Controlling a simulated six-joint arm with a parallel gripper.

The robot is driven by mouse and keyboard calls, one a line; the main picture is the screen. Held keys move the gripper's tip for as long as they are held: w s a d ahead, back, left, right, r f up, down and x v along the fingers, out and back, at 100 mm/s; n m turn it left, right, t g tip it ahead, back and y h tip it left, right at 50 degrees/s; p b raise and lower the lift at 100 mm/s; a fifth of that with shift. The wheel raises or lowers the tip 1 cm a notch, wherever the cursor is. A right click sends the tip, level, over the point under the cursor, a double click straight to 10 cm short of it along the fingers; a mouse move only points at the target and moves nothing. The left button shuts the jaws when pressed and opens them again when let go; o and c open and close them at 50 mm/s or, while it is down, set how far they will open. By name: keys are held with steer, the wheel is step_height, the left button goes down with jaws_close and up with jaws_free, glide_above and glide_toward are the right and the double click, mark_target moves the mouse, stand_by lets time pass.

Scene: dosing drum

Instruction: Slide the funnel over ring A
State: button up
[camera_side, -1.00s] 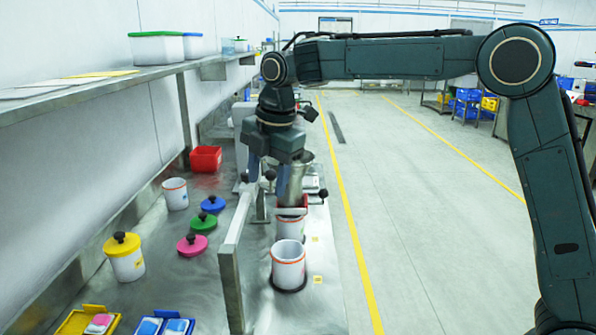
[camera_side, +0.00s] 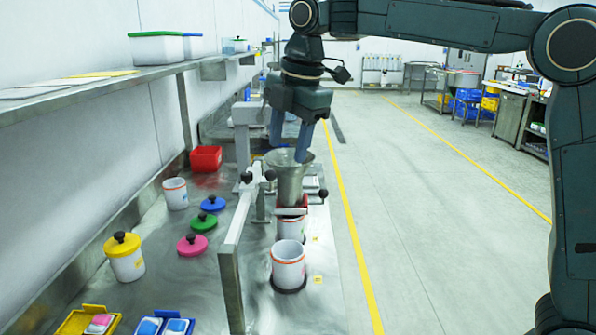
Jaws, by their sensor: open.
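The grey metal funnel (camera_side: 290,182) stands upright in a red holder (camera_side: 292,205) on the rail, over a white cup with an orange rim (camera_side: 290,229). A second such cup (camera_side: 288,268) stands nearer, in a dark ring (camera_side: 289,289) on the bench. Small yellow labels lie beside the cups; their letters are too small to read, so I cannot tell which ring is A. My gripper (camera_side: 289,150) is open, its two blue fingers pointing down at the height of the funnel's mouth. One fingertip overlaps the mouth in the picture; I cannot tell whether they touch.
A metal rail (camera_side: 240,215) with black knobs runs along the left of the cups on posts. Pink (camera_side: 192,245), green (camera_side: 198,222) and blue (camera_side: 212,203) lids, a yellow-lidded jar (camera_side: 124,258) and a red bin (camera_side: 206,159) lie further left.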

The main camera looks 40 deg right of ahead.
steer(key=s+d+m, duration=0.4)
steer(key=s+m, duration=0.1)
steer(key=s, duration=0.3)
steer(key=shift+s+r+t, duration=0.15)
steer(key=shift+r+t, duration=0.05)
steer(key=shift+t, duration=0.2)
steer(key=shift+s, duration=0.1)
steer(key=s+d+f+m, duration=0.1)
steer(key=s+f+m, duration=0.2)
steer(key=s, duration=0.3)
steer(key=s+d+f+m+t, duration=0.1)
steer(key=s+d+f+m, duration=0.1)
steer(key=s+f+m, duration=0.2)
steer(key=s+d+f+m+t, duration=0.1)
steer(key=s+d+f+m, duration=0.1)
steer(key=s+m, duration=0.4)
steer(key=s+f, duration=0.1)
steer(key=s, duration=0.2)
steer(key=shift+s+f, duration=0.2)
steer(key=shift+s, duration=0.15)
steer(key=shift+o, duration=0.2)
steer(key=shift+w, duration=0.1)
stand_by(0.6)
